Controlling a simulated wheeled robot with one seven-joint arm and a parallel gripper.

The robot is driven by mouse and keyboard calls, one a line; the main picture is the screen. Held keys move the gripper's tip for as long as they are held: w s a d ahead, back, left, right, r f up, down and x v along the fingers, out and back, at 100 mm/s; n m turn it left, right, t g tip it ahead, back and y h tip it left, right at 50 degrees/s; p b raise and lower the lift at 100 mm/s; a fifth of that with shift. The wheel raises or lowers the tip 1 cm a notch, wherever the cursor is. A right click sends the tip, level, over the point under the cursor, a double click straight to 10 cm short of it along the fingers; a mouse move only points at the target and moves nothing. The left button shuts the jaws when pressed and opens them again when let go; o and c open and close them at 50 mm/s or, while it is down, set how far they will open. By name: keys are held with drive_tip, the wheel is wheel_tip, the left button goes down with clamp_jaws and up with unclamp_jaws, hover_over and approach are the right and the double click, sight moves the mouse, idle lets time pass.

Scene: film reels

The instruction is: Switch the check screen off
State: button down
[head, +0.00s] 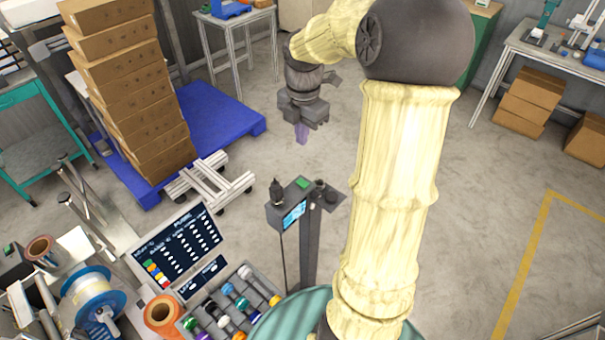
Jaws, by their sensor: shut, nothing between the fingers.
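A smaller lit blue screen (294,214) is on a dark grey post-mounted box (279,212) near the bottom centre. A green patch (303,183) shows on top of that box. I cannot tell from the picture which screen is the check screen. My gripper (301,136) points down over open floor, beyond the box and apart from both screens. Its purple fingers are shut and empty.
Stacked cardboard boxes (130,85) stand on a blue pallet (225,122). A white wheeled frame (212,182) stands before it. The floor (500,190) at right is clear.

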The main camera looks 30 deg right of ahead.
sight(300, 181)
drive_tip(key=shift+f, duration=0.1)
drive_tip(key=f+p, duration=0.1)
drive_tip(key=f, duration=0.3)
drive_tip(key=f+p, duration=0.1)
drive_tip(key=f, duration=0.4)
drive_tip(key=f+p, duration=0.1)
drive_tip(key=f, duration=0.4)
drive_tip(key=shift+w+a, duration=0.15)
drive_tip(key=shift+w, duration=0.15)
